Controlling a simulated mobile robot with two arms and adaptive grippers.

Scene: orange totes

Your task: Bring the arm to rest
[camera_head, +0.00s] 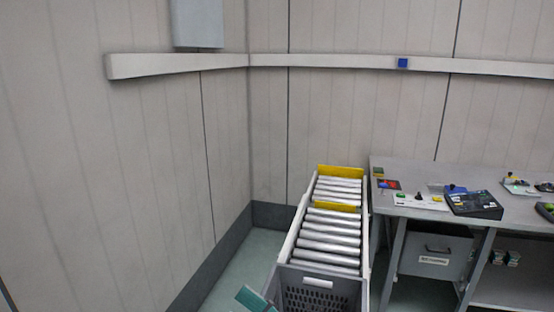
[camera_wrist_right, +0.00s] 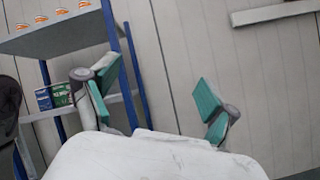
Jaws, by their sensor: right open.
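My right gripper (camera_wrist_right: 152,98) shows in the right wrist view. Its two teal-padded fingers stand wide apart, and nothing is between them. The pale body of the gripper fills the bottom of that view. The rest of that gripper is cut off by the frame. I see no other gripper in the head view.
A roller conveyor (camera_head: 331,236) with yellow stops holds the grey crate (camera_head: 318,283) at its near end. A grey workbench (camera_head: 400,164) with devices stands to the right. Blue-posted shelving (camera_wrist_right: 60,38) with small cartons (camera_wrist_right: 53,97) shows in the wrist view. The floor left of the conveyor is clear.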

